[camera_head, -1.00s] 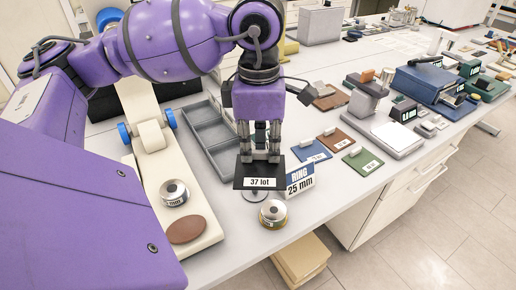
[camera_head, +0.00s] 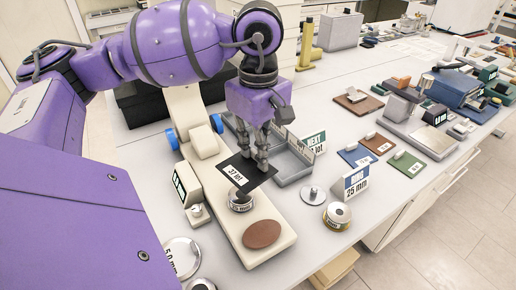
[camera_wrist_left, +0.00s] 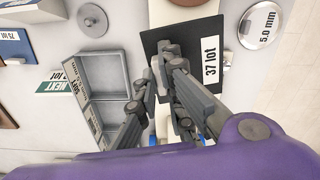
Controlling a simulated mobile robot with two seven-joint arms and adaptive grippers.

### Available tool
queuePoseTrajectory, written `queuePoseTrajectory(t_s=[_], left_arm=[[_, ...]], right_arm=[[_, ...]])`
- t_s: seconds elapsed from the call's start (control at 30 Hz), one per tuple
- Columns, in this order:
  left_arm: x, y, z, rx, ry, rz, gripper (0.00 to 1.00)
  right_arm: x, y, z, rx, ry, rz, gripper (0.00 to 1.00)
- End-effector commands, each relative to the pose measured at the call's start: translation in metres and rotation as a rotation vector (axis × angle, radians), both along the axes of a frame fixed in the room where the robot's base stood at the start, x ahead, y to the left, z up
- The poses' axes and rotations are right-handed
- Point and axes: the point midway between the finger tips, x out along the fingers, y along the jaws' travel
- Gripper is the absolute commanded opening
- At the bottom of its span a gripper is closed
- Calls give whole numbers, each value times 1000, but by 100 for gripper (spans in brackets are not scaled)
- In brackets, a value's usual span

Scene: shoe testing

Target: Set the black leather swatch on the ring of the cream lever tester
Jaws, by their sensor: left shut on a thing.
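My left gripper (camera_head: 262,160) is shut on the black leather swatch (camera_head: 236,168), which carries a white "37 lot" label. The swatch is slightly tilted and hangs over the metal ring (camera_head: 240,206) on the cream lever tester (camera_head: 222,212). It partly hides the ring's top, and I cannot tell whether the two touch. In the left wrist view the swatch (camera_wrist_left: 188,38) extends beyond the fingers (camera_wrist_left: 155,88) and the ring is hidden. The tester has blue knobs and a brown oval pad (camera_head: 262,234). My right gripper is not in view.
A grey divided tray (camera_head: 292,168) with a "NEXT lot" sign stands right of the tester. A metal disc (camera_head: 312,195), a "RING 25 mm" sign (camera_head: 356,181) and another metal ring piece (camera_head: 337,216) are nearby. Blue, brown and green swatches lie farther right.

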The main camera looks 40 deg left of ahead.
Motion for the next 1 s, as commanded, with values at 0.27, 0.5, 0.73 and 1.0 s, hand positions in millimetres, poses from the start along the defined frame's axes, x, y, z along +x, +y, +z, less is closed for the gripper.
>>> queuePoseTrajectory(t_s=[0.27, 0.5, 0.73, 1.0], left_arm=[[1, 0, 0, -2, -1, -189, 0], [1, 0, 0, -2, 0, -194, 0], [1, 0, -1, -1, 2, -193, 0], [0, 0, -21, -1, 7, -193, 0]], right_arm=[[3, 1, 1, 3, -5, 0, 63], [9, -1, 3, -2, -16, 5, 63], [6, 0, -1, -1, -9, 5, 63], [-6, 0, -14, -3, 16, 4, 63]])
